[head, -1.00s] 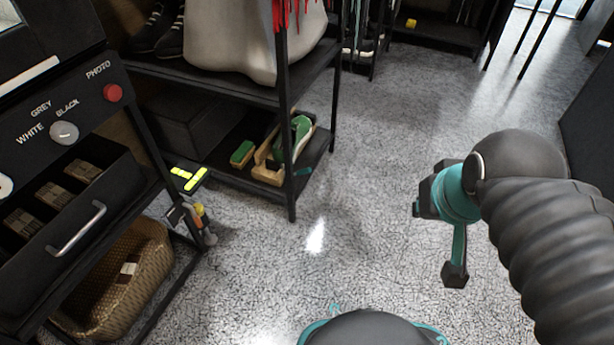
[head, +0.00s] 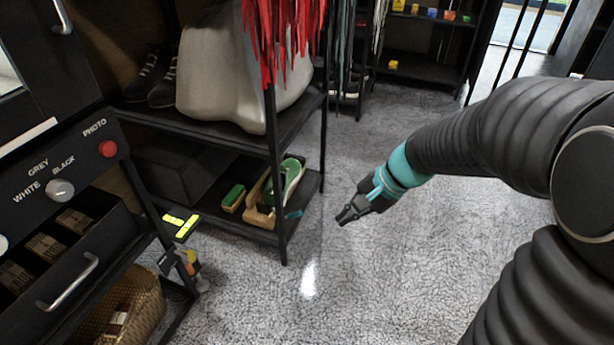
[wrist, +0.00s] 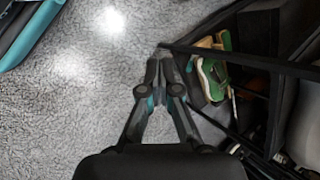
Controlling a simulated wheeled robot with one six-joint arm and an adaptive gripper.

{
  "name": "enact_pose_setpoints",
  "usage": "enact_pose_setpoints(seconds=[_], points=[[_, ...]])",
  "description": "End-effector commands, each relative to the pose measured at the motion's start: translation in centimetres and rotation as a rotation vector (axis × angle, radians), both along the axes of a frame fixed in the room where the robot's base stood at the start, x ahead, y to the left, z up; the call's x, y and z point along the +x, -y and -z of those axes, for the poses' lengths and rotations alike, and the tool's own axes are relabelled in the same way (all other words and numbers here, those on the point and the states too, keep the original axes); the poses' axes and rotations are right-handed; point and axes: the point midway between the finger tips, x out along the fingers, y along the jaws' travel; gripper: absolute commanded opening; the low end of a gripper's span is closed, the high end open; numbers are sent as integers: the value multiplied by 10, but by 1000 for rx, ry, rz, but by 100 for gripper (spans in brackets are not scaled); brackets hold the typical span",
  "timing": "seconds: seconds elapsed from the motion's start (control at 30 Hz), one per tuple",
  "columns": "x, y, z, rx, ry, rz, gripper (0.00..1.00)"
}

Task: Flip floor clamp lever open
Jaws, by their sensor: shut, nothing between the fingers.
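What looks like the floor clamp (head: 188,264), a small grey piece with an orange-yellow part, sits at the foot of the black bench's right leg in the head view. Its lever position is too small to tell. My gripper (head: 345,216) is in the air over the floor to the right of the shelf, well apart from the clamp. Its fingers are shut and empty. In the wrist view my gripper (wrist: 163,62) points across the speckled floor, and I cannot make out the clamp there.
A black shelf (head: 290,240) stands between bench and gripper, holding a green brush (head: 232,196) and a wooden piece with green (head: 262,214). A wicker basket (head: 140,300) sits under the bench. The floor (head: 350,290) in front is clear.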

Motion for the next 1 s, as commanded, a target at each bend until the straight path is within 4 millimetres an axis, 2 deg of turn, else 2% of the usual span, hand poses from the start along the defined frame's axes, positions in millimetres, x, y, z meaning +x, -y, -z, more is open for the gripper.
enact_pose_setpoints(seconds=[0.1, 0.37, 0.6, 0.8, 1.0], points=[[27, -7, 22, 103, -109, 109, 0], [84, -17, 77, 310, -324, 369, 0], [129, -14, 146, 480, -511, 630, 0], [155, -6, 210, 599, -649, 848, 0], [165, 2, 255, 671, -728, 994, 0]])
